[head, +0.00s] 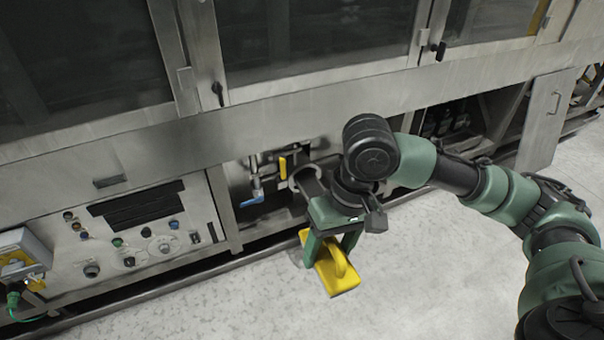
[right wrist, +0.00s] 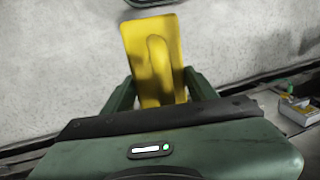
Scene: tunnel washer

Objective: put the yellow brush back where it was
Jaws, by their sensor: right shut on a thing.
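The yellow brush (head: 343,281) is a flat yellow block with a raised loop handle. My right gripper (head: 328,255) points down in front of the washer and is shut on the brush, holding it over the pale floor. In the right wrist view the brush (right wrist: 135,40) sits between the two green fingers of the gripper (right wrist: 160,88), its handle facing the camera. The underside of the brush is hidden. My left gripper is not in view.
Behind the gripper is an open bay with a blue lever (head: 252,202) and a yellow handle (head: 283,167). A control panel (head: 130,235) is to the left, with a grey and yellow box (head: 24,252) beside it. The floor (head: 430,270) is clear in front.

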